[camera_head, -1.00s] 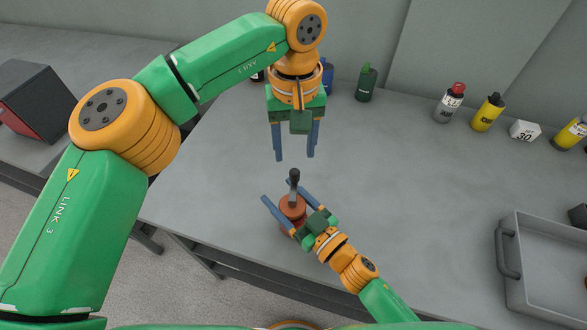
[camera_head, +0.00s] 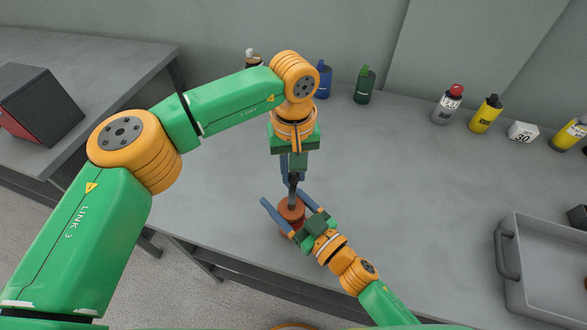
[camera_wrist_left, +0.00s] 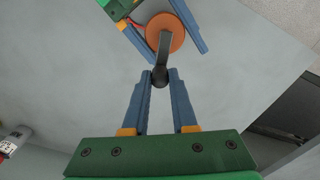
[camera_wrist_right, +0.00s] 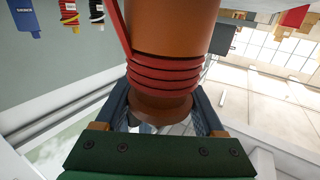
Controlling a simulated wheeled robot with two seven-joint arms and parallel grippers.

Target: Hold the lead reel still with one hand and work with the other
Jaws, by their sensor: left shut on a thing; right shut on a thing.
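The lead reel (camera_head: 291,212) is an orange-brown spool standing near the table's front edge. Red lead is wound around its lower part in the right wrist view (camera_wrist_right: 165,75). A grey crank arm (camera_wrist_left: 164,46) with a dark knob (camera_wrist_left: 159,78) sits on its top disc. My left gripper (camera_head: 290,184) comes from behind and is shut on the crank's knob. My right gripper (camera_head: 283,203) comes from the front right with its fingers on both sides of the reel, shut on its body. The left gripper partly hides the knob in the head view.
A grey tray (camera_head: 507,262) stands at the right. Several bottles, including a green one (camera_head: 365,85) and a yellow one (camera_head: 486,114), and a white block marked 30 (camera_head: 522,131) line the back. The table middle is clear.

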